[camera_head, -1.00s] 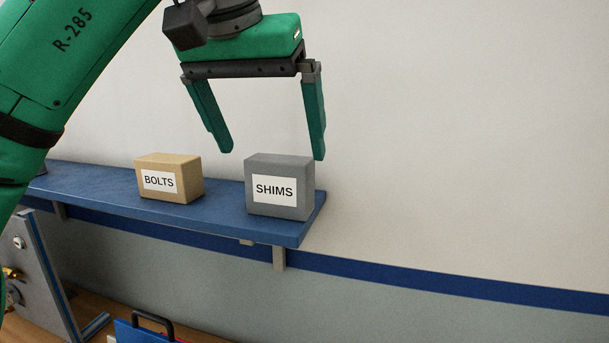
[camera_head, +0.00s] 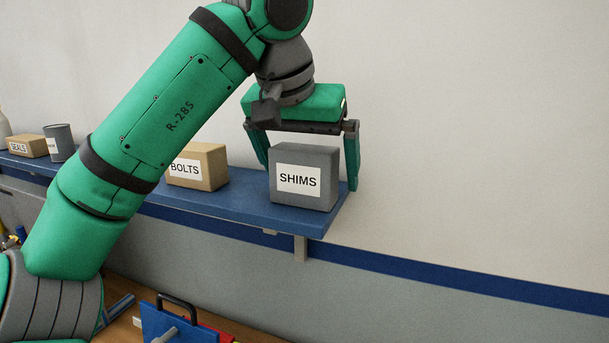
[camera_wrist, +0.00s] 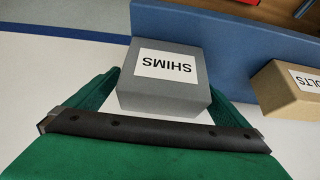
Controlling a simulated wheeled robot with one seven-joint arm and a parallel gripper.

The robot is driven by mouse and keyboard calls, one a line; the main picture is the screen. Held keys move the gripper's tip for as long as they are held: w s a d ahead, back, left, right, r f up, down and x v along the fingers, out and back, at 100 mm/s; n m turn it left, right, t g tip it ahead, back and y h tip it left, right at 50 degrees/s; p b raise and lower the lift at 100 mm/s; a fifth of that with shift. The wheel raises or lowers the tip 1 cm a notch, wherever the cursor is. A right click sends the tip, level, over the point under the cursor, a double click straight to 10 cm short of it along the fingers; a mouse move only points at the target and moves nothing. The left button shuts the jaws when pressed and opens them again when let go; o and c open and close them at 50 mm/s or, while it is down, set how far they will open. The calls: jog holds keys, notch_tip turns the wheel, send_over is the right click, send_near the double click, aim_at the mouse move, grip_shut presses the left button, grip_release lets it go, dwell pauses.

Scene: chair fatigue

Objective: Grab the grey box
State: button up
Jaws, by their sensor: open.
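The grey box (camera_head: 303,194), labelled SHIMS, sits upright near the right end of the blue shelf (camera_head: 245,207). My gripper (camera_head: 308,170) is open, its fingers lowered to either side of the box in the head view. The right finger shows beside the box's right side; the left finger is partly hidden behind the box. In the wrist view the grey box (camera_wrist: 163,95) lies between the two green fingers, its label upside down. I cannot tell whether the fingers touch the box.
A tan BOLTS box (camera_head: 205,166) stands just left of the grey box, partly behind my arm. A SEALS box (camera_head: 27,146) and a grey can (camera_head: 60,142) stand farther left on the shelf. A wall is behind; a blue toolbox (camera_head: 180,322) is below.

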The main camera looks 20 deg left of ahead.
jog(key=shift+w+a+f, duration=0.1)
jog(key=shift+w+f, duration=0.15)
jog(key=shift+f, duration=0.05)
jog(key=shift+s+a, duration=0.2)
jog(key=shift+a, duration=0.05)
jog(key=c, duration=0.4)
jog(key=shift+w+d, duration=0.1)
jog(key=shift+d, duration=0.25)
jog(key=c, duration=0.9)
jog(key=shift+d, duration=0.2)
jog(key=shift+o, duration=0.2)
jog(key=shift+a, duration=0.15)
